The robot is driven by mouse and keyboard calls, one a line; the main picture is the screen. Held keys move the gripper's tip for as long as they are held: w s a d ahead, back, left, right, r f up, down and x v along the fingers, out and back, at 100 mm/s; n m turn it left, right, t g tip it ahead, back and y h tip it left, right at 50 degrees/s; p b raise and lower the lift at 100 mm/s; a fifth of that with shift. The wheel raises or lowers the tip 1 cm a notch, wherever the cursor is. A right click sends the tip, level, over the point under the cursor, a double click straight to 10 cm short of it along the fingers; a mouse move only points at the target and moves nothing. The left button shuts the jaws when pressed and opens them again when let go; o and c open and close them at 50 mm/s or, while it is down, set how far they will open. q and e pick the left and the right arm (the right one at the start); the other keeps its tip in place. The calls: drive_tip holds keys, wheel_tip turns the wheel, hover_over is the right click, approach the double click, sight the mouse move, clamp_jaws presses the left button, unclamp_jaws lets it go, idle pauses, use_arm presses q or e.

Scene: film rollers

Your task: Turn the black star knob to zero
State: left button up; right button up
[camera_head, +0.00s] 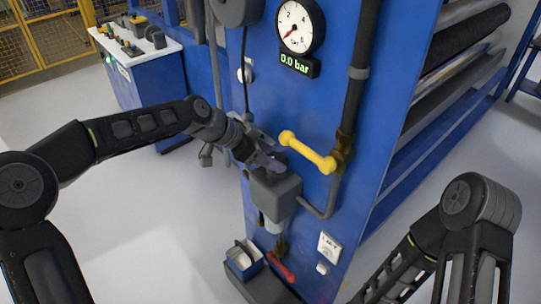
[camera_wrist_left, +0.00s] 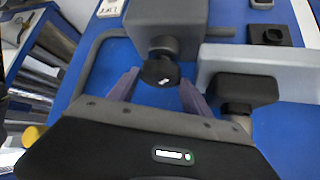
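The black star knob (camera_wrist_left: 160,72) sits on a short stem on the grey regulator block (camera_wrist_left: 168,22) in the left wrist view. A white mark shows on the knob. In the head view the block (camera_head: 277,195) is mounted on the blue panel, and my left gripper hides the knob. My left gripper (camera_head: 270,157) is at the top of the block. In the left wrist view its purple-grey fingers (camera_wrist_left: 158,88) stand apart on either side of the knob, with gaps visible. My right gripper is outside the frames. The round gauge (camera_head: 300,26) has a red needle, and its display (camera_head: 298,64) reads 0.0 bar.
A yellow lever (camera_head: 307,152) sticks out just right of my left gripper. A dark vertical pipe (camera_head: 356,85) runs beside it. A red handle (camera_head: 282,267) and a small blue bin (camera_head: 244,262) are below. Large rollers (camera_head: 465,45) lie to the right. A control desk (camera_head: 150,75) stands at back left.

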use_arm(q)
drive_tip(key=c, duration=0.9)
drive_tip(key=shift+c, duration=0.2)
drive_tip(key=b, duration=0.1)
drive_tip(key=n+t+b, duration=0.1)
drive_tip(key=shift+s+d+f+n+y+b, duration=0.1)
drive_tip(key=shift+f+n+y+b, duration=0.1)
drive_tip(key=shift+n+y+b, duration=0.15)
drive_tip(key=n+b, duration=0.1)
drive_tip(key=n+t+y+b, duration=0.2)
drive_tip(key=b, duration=0.1)
drive_tip(key=shift+s+d+r+n, duration=0.1)
drive_tip(key=shift+s+d+n, duration=0.15)
drive_tip(key=n+t+y+b, duration=0.1)
drive_tip(key=n+b, duration=0.1)
drive_tip(key=b, duration=0.1)
drive_tip(key=shift+r+n+y, duration=0.1)
drive_tip(key=shift+n+y, duration=0.15)
drive_tip(key=shift+n, duration=0.05)
drive_tip(key=o, duration=1.1)
